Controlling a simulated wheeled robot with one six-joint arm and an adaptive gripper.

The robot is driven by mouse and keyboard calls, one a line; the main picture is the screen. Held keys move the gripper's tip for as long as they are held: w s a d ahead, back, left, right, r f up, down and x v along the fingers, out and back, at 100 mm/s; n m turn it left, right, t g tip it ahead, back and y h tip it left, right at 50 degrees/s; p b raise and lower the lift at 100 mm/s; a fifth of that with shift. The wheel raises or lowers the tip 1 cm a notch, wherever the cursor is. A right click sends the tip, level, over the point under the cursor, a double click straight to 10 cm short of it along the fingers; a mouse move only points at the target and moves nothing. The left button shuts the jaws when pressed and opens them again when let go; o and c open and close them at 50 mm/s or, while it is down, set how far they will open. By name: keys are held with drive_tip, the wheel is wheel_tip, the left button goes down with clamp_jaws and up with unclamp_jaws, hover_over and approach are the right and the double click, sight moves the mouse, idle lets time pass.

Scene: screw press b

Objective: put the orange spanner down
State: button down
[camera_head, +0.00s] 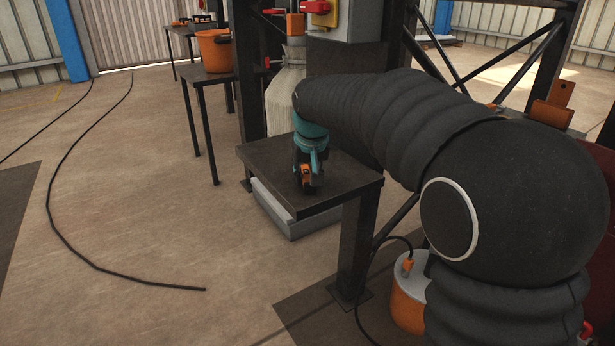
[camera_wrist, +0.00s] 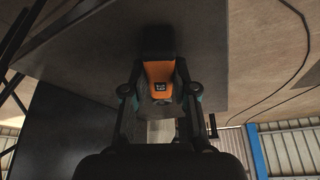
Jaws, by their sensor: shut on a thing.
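My gripper (camera_head: 308,166) is low over a small dark table (camera_head: 345,184), near the middle of its top. It is shut on the orange spanner (camera_head: 306,176), of which only a short orange and black part shows. In the wrist view, the orange and black end of the spanner (camera_wrist: 158,72) sticks out between the two fingers of my gripper (camera_wrist: 158,96), with the dark tabletop (camera_wrist: 215,50) behind it. I cannot tell whether the spanner touches the tabletop.
A grey tray (camera_head: 290,222) lies on the floor under the table. A pale sack (camera_head: 284,95) stands behind it. An orange bucket (camera_head: 215,51) stands on another table at the back. A black cable (camera_head: 75,252) crosses the floor at left. The tabletop around my gripper looks clear.

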drive_tip(key=shift+f, duration=0.15)
drive_tip(key=c, duration=0.9)
unclamp_jaws()
drive_tip(key=p+v, duration=0.1)
drive_tip(key=v, duration=1.1)
drive_tip(key=shift+p, duration=0.4)
drive_tip(key=s+d+f, duration=0.4)
drive_tip(key=s+d, duration=0.1)
drive_tip(key=s, duration=0.4)
drive_tip(key=s+d+f+m, duration=0.1)
drive_tip(key=s+d+f, duration=0.3)
drive_tip(key=s, duration=0.6)
drive_tip(key=s+d+f+m+t+h, duration=0.1)
drive_tip(key=s+d+f, duration=0.3)
drive_tip(key=s+d, duration=0.4)
drive_tip(key=shift+s+d+f, duration=0.1)
drive_tip(key=shift+s+f, duration=0.25)
drive_tip(key=shift+s, duration=0.45)
